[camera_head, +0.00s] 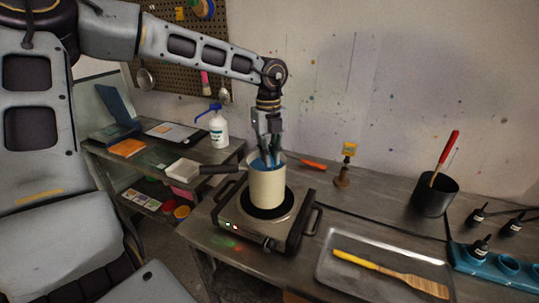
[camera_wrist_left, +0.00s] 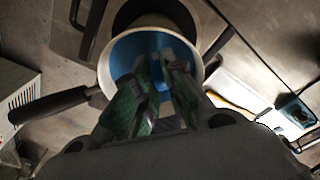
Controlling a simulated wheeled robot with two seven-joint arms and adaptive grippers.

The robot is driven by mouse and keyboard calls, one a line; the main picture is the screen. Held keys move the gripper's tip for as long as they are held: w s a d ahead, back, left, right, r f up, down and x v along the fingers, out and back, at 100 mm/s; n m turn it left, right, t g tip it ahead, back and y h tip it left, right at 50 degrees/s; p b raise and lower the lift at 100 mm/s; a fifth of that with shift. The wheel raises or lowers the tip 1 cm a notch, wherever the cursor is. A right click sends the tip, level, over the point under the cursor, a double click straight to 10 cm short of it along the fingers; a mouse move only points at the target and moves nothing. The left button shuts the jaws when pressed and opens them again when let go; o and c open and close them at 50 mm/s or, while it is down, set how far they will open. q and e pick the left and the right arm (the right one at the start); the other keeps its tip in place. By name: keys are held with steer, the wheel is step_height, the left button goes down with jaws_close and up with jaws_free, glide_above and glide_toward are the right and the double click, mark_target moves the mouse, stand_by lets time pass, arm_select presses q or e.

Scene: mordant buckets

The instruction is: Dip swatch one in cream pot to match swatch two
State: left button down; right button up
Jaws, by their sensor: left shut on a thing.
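The cream pot (camera_head: 268,188) stands upright on a hot plate, its dark handle pointing left. In the left wrist view the pot (camera_wrist_left: 201,35) holds blue liquid (camera_wrist_left: 127,52). My left gripper (camera_head: 267,158) points down at the pot's mouth, its fingertips at or inside the rim. It is shut on a small blue piece, apparently swatch one (camera_wrist_left: 160,78), mostly hidden between the fingers; I cannot tell how deep it sits in the liquid. A small yellow piece (camera_head: 349,148) stands on a brown holder behind the pot; I cannot tell whether it is swatch two. My right gripper is out of view.
The hot plate (camera_head: 247,229) sits near the bench's front edge. To the right are a metal tray (camera_head: 345,280) with a yellow-handled brush (camera_head: 390,273), a black cup (camera_head: 434,199) and a blue rack (camera_head: 470,262) with dark bottles. A white bottle (camera_head: 218,130) stands on the left shelf.

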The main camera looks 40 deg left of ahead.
arm_select(q)
steer(key=shift+r+p, duration=0.4)
steer(key=shift+r, duration=0.55)
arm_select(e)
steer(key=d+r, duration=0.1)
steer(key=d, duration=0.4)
arm_select(q)
steer(key=shift+d+r, duration=0.1)
steer(key=shift+r, duration=0.2)
steer(key=shift+r+p, duration=0.75)
steer(key=shift+r, duration=0.45)
steer(key=shift+r+p, duration=0.7)
steer(key=shift+r, duration=0.85)
step_height(320, 180, up, 4)
steer(key=p, duration=0.2)
steer(key=shift+p, duration=0.3)
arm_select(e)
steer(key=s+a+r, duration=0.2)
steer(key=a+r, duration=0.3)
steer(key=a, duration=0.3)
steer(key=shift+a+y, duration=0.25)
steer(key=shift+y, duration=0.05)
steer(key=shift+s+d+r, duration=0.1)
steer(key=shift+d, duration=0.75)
